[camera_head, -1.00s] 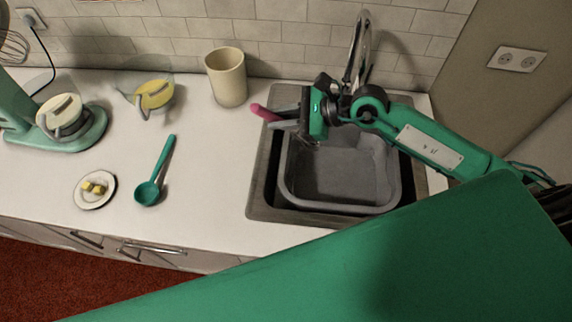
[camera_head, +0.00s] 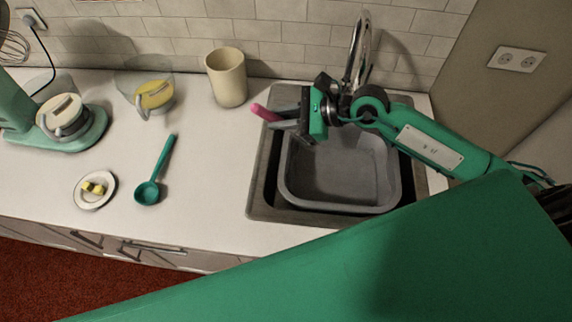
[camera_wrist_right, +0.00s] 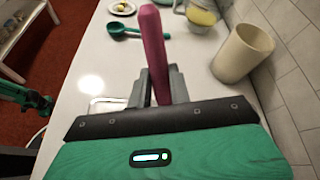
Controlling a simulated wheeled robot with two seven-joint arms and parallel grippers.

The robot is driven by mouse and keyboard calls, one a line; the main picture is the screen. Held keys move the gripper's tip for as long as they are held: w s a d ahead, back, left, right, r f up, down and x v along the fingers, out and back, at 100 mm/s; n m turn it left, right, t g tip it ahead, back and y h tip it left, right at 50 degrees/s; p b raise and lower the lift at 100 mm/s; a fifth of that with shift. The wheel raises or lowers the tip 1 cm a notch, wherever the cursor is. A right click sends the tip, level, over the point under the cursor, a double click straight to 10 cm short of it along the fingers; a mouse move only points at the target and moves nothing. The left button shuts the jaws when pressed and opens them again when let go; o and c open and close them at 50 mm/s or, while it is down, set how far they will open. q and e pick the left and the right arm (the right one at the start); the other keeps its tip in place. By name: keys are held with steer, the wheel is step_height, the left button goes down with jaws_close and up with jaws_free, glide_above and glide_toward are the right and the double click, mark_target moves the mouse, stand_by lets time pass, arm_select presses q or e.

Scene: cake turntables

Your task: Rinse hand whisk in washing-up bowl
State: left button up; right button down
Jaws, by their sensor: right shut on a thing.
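My right gripper (camera_head: 290,121) is shut on a pink handle (camera_head: 262,113), which points out to the left from the fingers. The handle also stands up between the fingers in the right wrist view (camera_wrist_right: 153,45). It appears to be the hand whisk's handle; no whisk wires show at this gripper. The grey washing-up bowl (camera_head: 340,177) sits in the sink (camera_head: 262,190). The gripper is over the bowl's back left part, apart from the bowl floor. The bowl looks empty. My left gripper is not in the head view.
A tall cream pot (camera_head: 227,78) stands left of the sink. The chrome tap (camera_head: 360,48) rises behind the gripper. A green ladle (camera_head: 149,190), a small plate (camera_head: 95,202), a jug (camera_head: 154,96) and a mixer (camera_head: 78,135) are further left.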

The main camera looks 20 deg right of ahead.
steer(key=shift+r+p, duration=1.05)
steer(key=shift+r, duration=1)
steer(key=shift+f, duration=0.15)
